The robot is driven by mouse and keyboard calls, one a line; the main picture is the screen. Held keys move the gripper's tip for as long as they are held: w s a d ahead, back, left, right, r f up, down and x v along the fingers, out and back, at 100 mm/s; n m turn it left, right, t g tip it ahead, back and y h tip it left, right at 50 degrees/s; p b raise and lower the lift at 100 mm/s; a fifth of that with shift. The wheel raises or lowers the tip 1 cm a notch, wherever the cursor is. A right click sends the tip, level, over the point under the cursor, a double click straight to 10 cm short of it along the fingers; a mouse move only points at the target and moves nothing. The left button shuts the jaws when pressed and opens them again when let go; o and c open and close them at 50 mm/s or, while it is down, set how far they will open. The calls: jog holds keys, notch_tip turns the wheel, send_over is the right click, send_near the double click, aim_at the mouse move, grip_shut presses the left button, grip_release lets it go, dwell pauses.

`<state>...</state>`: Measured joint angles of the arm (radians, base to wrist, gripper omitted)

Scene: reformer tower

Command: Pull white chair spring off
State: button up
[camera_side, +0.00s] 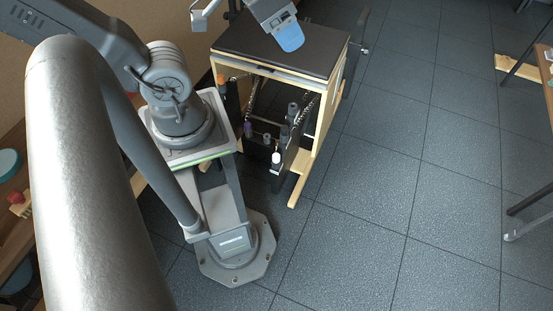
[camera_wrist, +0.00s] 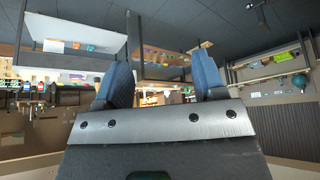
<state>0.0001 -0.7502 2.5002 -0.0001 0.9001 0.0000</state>
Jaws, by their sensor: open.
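A small black post with a white end (camera_side: 276,158) shows at the lower front of the reformer tower; it looks like the white chair spring's end, but it is too small to be sure. The tower (camera_side: 285,52) has a black padded top and a pale wooden frame. My gripper (camera_side: 289,38) is above the padded top, well apart from the white end. In the wrist view my gripper's two blue fingers (camera_wrist: 163,82) stand wide apart with nothing between them. The wrist view faces the room, and I cannot make out the spring there.
Several dark spring handles, coiled springs (camera_side: 308,104) and an orange end (camera_side: 221,79) are inside the open tower front. A wooden foot (camera_side: 298,180) extends along the floor. Tiled floor (camera_side: 400,190) to the right is clear. Shelving (camera_wrist: 85,55) shows in the wrist view.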

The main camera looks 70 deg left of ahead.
jog(key=shift+o, duration=0.2)
jog(key=w+a+f+n+g+y, duration=0.1)
jog(key=w+a+f+n, duration=0.4)
jog(key=w+f, duration=0.4)
jog(key=w+a+f+n+g, duration=0.25)
jog(key=w+a+f, duration=0.35)
jog(key=w+a, duration=0.3)
jog(key=w+a+f+n, duration=0.1)
jog(key=a+f+n, duration=0.15)
jog(key=f, duration=0.55)
jog(key=w+a+f+n, duration=0.2)
jog(key=a+f, duration=0.2)
jog(key=f, duration=0.4)
jog(key=n+g+h, duration=0.1)
jog(key=n+g, duration=0.1)
jog(key=n, duration=0.4)
send_near(276, 155)
notch_tip(276, 155, down, 9)
jog(key=shift+d, duration=0.1)
